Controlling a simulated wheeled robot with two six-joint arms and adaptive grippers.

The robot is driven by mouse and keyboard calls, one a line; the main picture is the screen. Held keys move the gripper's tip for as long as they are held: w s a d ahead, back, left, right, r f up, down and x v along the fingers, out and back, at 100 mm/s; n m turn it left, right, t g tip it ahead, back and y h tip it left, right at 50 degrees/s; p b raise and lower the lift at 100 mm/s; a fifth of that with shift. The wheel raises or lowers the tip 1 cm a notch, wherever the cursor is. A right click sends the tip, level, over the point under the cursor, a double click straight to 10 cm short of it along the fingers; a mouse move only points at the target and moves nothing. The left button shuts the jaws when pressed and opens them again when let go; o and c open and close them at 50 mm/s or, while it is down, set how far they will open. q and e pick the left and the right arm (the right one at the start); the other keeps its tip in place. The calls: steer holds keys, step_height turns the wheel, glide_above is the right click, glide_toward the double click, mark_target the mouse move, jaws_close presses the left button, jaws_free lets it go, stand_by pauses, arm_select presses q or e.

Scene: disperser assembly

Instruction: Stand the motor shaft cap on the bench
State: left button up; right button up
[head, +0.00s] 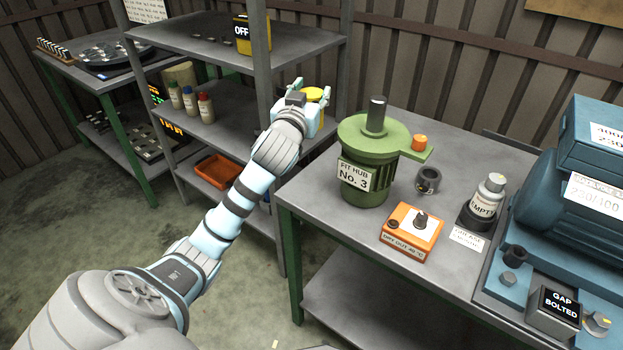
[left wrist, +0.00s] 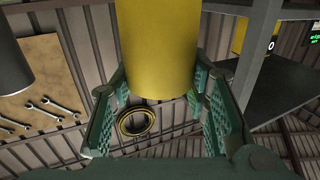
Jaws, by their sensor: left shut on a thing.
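A yellow cylinder, which I take to be the motor shaft cap (head: 315,93), shows partly behind my left gripper (head: 322,97) in the head view. In the left wrist view the yellow cap (left wrist: 158,40) stands large between the green fingers of the left gripper (left wrist: 158,85). The far end of the cap is cut off by the picture edge. My right gripper is in neither view.
A green hub (head: 366,135) with an upright dark shaft stands near the bench's left end. A grey shelf post (head: 263,60) rises left of the gripper.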

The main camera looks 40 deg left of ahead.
arm_select(q)
step_height(320, 180, down, 19)
steer(key=b, duration=0.5)
steer(key=shift+d+r+b, duration=0.1)
steer(key=shift+r+b, duration=0.1)
steer(key=shift+b, duration=0.15)
steer(key=shift+r, duration=0.1)
steer(key=o, duration=1.1)
steer(key=shift+o, duration=0.2)
steer(key=shift+s+d, duration=0.1)
steer(key=shift+s, duration=0.1)
steer(key=p+v, duration=0.1)
steer(key=v, duration=1)
steer(key=shift+s, duration=0.3)
